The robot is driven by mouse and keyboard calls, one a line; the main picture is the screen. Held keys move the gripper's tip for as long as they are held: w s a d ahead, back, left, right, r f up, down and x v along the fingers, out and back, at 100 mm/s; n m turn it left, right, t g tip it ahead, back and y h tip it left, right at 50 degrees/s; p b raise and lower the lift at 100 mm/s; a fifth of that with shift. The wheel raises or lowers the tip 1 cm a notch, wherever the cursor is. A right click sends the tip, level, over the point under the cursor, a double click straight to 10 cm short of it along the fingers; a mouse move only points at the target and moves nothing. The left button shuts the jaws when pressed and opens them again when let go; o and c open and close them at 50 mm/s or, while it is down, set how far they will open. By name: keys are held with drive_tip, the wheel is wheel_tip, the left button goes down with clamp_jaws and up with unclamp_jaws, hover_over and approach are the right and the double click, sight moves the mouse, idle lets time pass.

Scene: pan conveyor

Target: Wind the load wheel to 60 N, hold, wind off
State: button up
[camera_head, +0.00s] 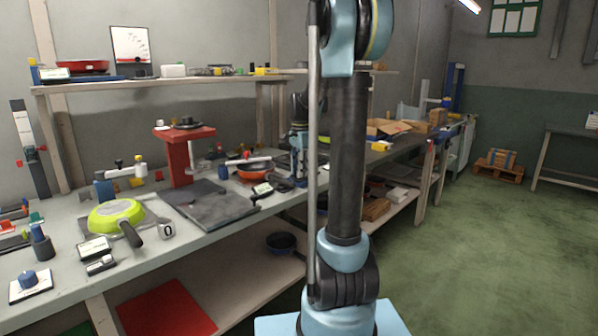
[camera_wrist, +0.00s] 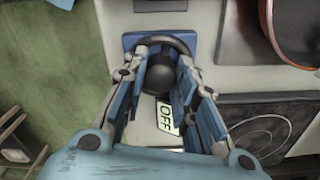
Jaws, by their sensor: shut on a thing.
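In the wrist view my gripper (camera_wrist: 158,62) has its two blue-padded fingers on either side of a dark wheel (camera_wrist: 168,38) with a round dark hub. It is shut on this wheel, and the fingers hide parts of the rim. The wheel sits over a blue base (camera_wrist: 130,40) on the pale bench. An OFF label (camera_wrist: 167,119) shows between the fingers, below the hub. In the head view my own arm hides most of the wheel and gripper. A blue stand (camera_head: 298,160) shows just left of the arm. I cannot read any force value.
An orange-red pan (camera_wrist: 292,30) and a dark plate with a ring line (camera_wrist: 262,128) lie close right of the wheel. On the bench (camera_head: 70,300) are a green pan (camera_head: 115,214), a red press-like stand (camera_head: 178,160) and a 0 block (camera_head: 167,231). Green floor (camera_head: 480,270) is open at right.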

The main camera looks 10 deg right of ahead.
drive_tip(key=shift+s, duration=0.15)
idle(0.4)
drive_tip(key=o, duration=1.1)
drive_tip(key=shift+r, duration=0.1)
wheel_tip(320, 180, up, 12)
drive_tip(key=shift+f, duration=0.15)
